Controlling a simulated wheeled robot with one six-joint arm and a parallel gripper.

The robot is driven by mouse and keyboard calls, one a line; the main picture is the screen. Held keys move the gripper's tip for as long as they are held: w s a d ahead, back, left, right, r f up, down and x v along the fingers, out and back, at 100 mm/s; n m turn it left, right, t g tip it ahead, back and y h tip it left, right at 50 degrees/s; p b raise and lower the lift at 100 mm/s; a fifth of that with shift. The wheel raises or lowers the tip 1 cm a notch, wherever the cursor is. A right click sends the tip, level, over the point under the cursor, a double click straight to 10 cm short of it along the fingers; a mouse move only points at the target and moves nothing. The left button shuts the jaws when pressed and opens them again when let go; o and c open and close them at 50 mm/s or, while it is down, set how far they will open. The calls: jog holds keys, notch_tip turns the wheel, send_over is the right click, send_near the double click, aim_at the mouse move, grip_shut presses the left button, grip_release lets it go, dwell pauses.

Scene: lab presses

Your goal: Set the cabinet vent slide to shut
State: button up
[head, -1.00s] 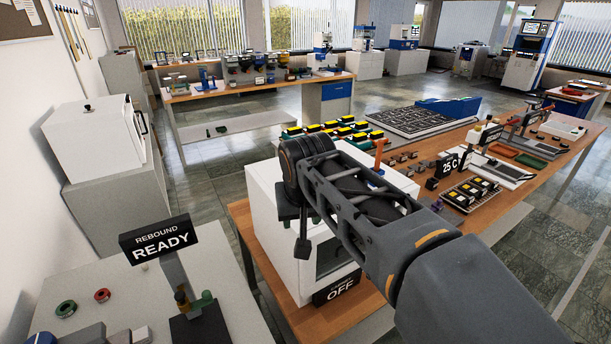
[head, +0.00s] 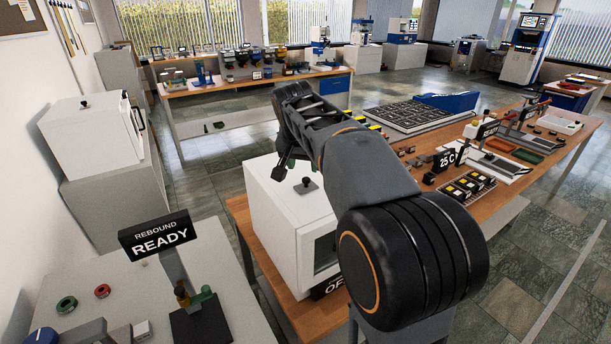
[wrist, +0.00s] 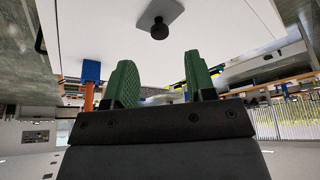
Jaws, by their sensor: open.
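A white cabinet (head: 275,225) stands on the near end of the wooden bench. On its top is the vent slide (head: 307,186), a grey plate with a dark round knob. The vent slide (wrist: 158,22) also shows at the top middle of the wrist view, on the white cabinet top (wrist: 100,35). My gripper (head: 281,172) is by the far left edge of the cabinet top, left of the knob and apart from it; my arm partly hides it. In the wrist view my gripper (wrist: 160,85) has its two green fingers spread, with nothing held between them.
An OFF sign (head: 334,287) stands before the cabinet, partly hidden by my arm. Parts trays (head: 468,186) and a 25 C sign (head: 446,161) lie farther along the bench. Another white cabinet (head: 92,135) with a top knob stands left. A READY sign (head: 158,236) is near left.

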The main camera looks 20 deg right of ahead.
aim_at(306, 179)
jog(key=shift+p+x, duration=0.3)
jog(key=shift+x, duration=2.8)
grip_shut()
